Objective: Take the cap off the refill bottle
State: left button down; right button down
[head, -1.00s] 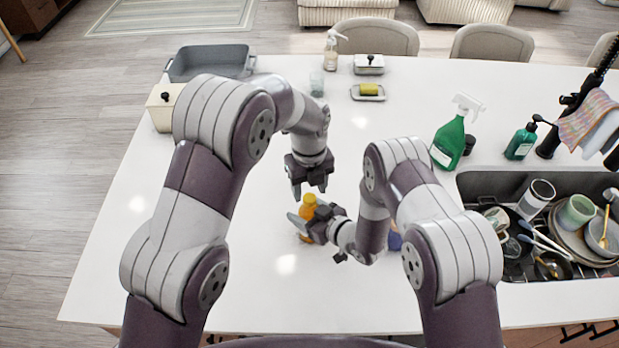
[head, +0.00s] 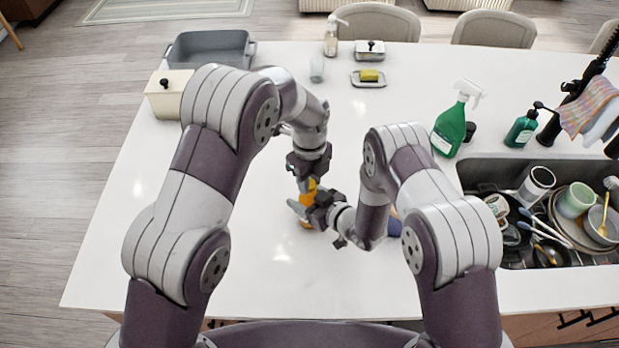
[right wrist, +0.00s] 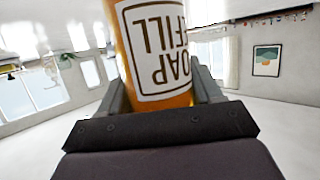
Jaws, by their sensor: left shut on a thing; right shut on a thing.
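The refill bottle (head: 306,199) is amber and stands near the middle of the white island top. Its white label with "SOAP REFILL" lettering fills the upper middle of the right wrist view (right wrist: 157,50), upside down there. My right gripper (head: 308,209) is shut around the bottle's body from the right side. My left gripper (head: 308,180) points down from above and is shut on the orange-yellow cap (head: 312,184) at the bottle's top. The fingers hide most of the cap, and I cannot tell whether it is still seated on the neck.
A green spray bottle (head: 450,130) and a green pump bottle (head: 522,127) stand at the right, by the sink full of dishes (head: 470,177). A blue thing (head: 394,225) is partly hidden behind my right arm. A sponge dish (head: 369,80) stands farther back. The left front counter is clear.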

pick_arm(q)
jog(key=n, duration=0.6)
jog(key=shift+s, duration=0.1)
jog(key=c, duration=0.8)
grip_release()
jog(key=shift+a, duration=0.1)
jog(key=shift+r, duration=2.3)
jog(key=shift+c, duration=0.4)
jog(key=r+m, duration=0.2)
jog(key=m, duration=0.1)
jog(key=r+m, duration=0.1)
jog(key=m, duration=0.1)
jog(key=shift+w+d, duration=0.2)
jog(key=shift+w, duration=0.05)
jog(key=m, duration=0.4)
jog(key=shift+s+a+r, duration=0.1)
jog(key=shift+s+r, duration=0.1)
jog(key=shift+f+m, duration=0.2)
jog(key=shift+m, duration=0.4)
notch_tip(320, 180, down, 8)
jog(key=shift+r, duration=0.15)
